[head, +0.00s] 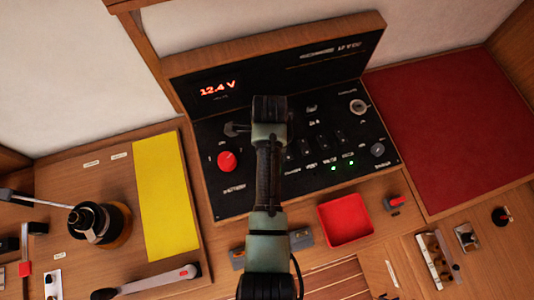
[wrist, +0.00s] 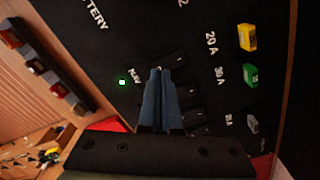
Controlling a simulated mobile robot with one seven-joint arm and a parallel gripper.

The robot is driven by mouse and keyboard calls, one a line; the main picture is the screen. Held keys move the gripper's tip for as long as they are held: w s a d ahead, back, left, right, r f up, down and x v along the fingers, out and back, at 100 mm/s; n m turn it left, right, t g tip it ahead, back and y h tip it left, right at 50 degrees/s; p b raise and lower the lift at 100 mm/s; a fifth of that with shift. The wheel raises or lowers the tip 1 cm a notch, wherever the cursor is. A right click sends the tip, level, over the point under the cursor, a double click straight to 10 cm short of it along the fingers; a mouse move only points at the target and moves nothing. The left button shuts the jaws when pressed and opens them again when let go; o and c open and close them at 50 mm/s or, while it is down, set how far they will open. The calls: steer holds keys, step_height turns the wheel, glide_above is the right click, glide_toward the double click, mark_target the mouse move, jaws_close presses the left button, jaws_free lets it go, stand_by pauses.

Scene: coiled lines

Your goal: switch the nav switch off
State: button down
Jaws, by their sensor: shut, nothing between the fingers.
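In the wrist view, the NAV switch (wrist: 174,61) is a dark rocker on the black panel. Its NAV label and lit green lamp (wrist: 122,82) are to its left. My gripper (wrist: 158,72) is shut and empty, with its fingertips at the switch's left edge. I cannot tell whether they touch it. In the head view, the panel (head: 222,205) stands in the middle behind my arm, which hides my fingertips and part of the switch row.
More dark rockers (wrist: 188,92) continue below the NAV switch in the wrist view. Yellow and green fuses (wrist: 249,56) lie to the right. In the head view, a red knob (head: 227,161) is left of my arm and a red tray (head: 345,220) is in front of the panel.

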steer(key=shift+f+b, duration=0.7)
steer(key=shift+f, duration=0.3)
stand_by(0.5)
steer(key=shift+r, duration=0.1)
step_height(320, 180, up, 7)
steer(key=p, duration=0.7)
stand_by(0.6)
